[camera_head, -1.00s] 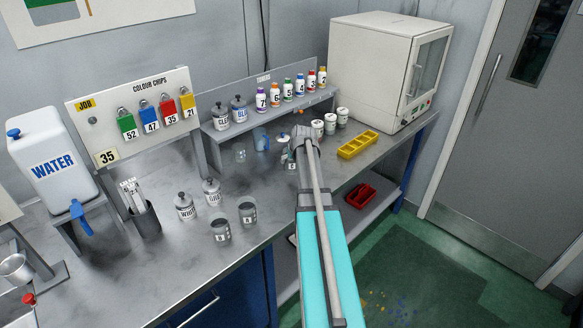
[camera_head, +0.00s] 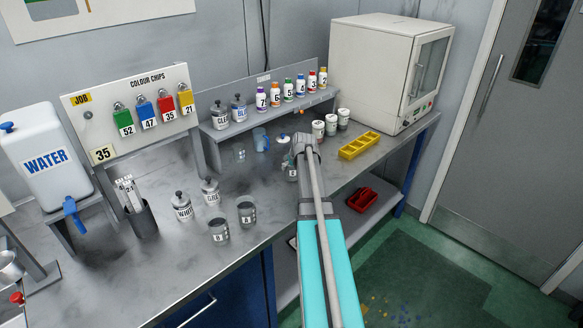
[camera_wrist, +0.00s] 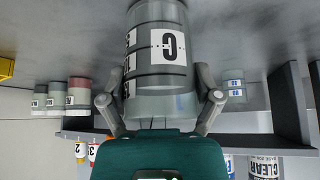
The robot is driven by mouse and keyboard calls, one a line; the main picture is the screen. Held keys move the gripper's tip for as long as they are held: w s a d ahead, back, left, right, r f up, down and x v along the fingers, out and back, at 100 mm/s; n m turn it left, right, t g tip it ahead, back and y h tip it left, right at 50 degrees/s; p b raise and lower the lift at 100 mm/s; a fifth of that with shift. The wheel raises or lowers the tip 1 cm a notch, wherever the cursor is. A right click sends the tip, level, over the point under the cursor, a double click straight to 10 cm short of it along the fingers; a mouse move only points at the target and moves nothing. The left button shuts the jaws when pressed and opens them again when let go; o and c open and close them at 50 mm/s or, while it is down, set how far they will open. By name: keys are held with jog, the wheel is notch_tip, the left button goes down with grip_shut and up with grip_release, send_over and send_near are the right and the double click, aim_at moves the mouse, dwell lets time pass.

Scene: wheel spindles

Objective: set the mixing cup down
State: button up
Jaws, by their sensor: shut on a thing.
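The mixing cup is a grey, see-through cup with a white letter label. It fills the middle of the wrist view (camera_wrist: 160,65), its lettering upside down in the picture. My gripper (camera_wrist: 160,98) has one finger on each side of the cup and is shut on it. In the head view the cup (camera_head: 291,172) is partly hidden behind my arm, over the bench (camera_head: 160,262). I cannot tell whether its base touches the bench top.
Two similar cups (camera_head: 219,231) (camera_head: 247,212) stand at the front of the bench, near the white jar (camera_head: 181,206). Jars (camera_head: 318,129) and a yellow tray (camera_head: 359,145) stand to the right. A shelf (camera_head: 215,133) with several bottles runs behind. Bare bench lies front left.

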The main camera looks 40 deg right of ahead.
jog(key=shift+f, duration=0.15)
jog(key=o, duration=1.1)
jog(key=shift+p+v, duration=1.25)
jog(key=shift+v, duration=0.3)
jog(key=p+v, duration=0.7)
jog(key=v, duration=0.2)
jog(key=shift+r+p, duration=0.2)
jog(key=shift+p, duration=0.15)
jog(key=shift+w, duration=0.1)
